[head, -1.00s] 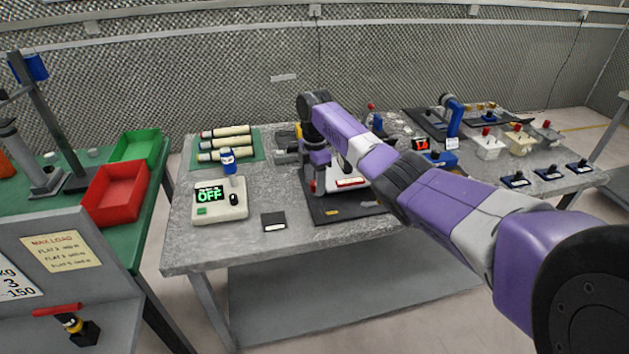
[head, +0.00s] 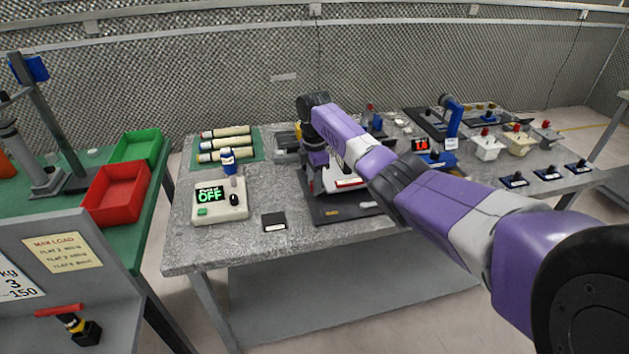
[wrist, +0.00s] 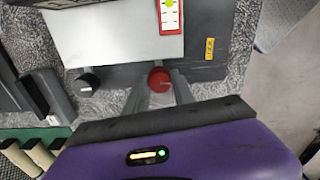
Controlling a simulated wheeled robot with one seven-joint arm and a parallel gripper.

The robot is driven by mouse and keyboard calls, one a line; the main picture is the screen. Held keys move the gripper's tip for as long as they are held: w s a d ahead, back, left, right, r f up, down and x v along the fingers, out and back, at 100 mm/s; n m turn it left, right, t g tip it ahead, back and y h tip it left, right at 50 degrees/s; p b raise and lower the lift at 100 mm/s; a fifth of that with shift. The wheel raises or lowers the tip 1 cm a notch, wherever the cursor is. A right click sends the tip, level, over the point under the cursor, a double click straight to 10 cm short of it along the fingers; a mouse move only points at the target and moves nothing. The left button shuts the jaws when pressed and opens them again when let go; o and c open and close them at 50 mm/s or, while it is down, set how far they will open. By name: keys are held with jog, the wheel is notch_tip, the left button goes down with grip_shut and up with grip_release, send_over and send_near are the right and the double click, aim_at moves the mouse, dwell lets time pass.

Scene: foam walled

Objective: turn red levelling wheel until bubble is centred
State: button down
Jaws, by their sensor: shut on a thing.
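The red levelling wheel (wrist: 159,80) shows in the wrist view at the front edge of a white plate (wrist: 125,35) on a dark base. My gripper (wrist: 160,88) is shut on the wheel, with one finger on each side of it. A red-framed level vial (wrist: 170,17) lies on the plate, with a yellow-green spot near the top edge of the view. The vial is cut off there, so I cannot tell whether the bubble is centred. In the head view my arm covers much of the device, and the vial (head: 350,182) shows only small.
A black knob (wrist: 86,84) sits left of the red wheel. A yellow label (wrist: 210,48) lies on the dark base (head: 335,211).

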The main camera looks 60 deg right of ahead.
jog(key=m+p, duration=0.2)
jog(key=m, duration=0.4)
jog(key=shift+w+r, duration=0.1)
jog(key=m+p, duration=0.1)
jog(key=m, duration=0.4)
jog(key=shift+d+m+p, duration=0.1)
jog(key=shift+m+p, duration=0.2)
jog(key=shift+p, duration=0.05)
dwell(0.4)
jog(key=c, duration=1.1)
grip_release()
jog(key=shift+o, duration=0.2)
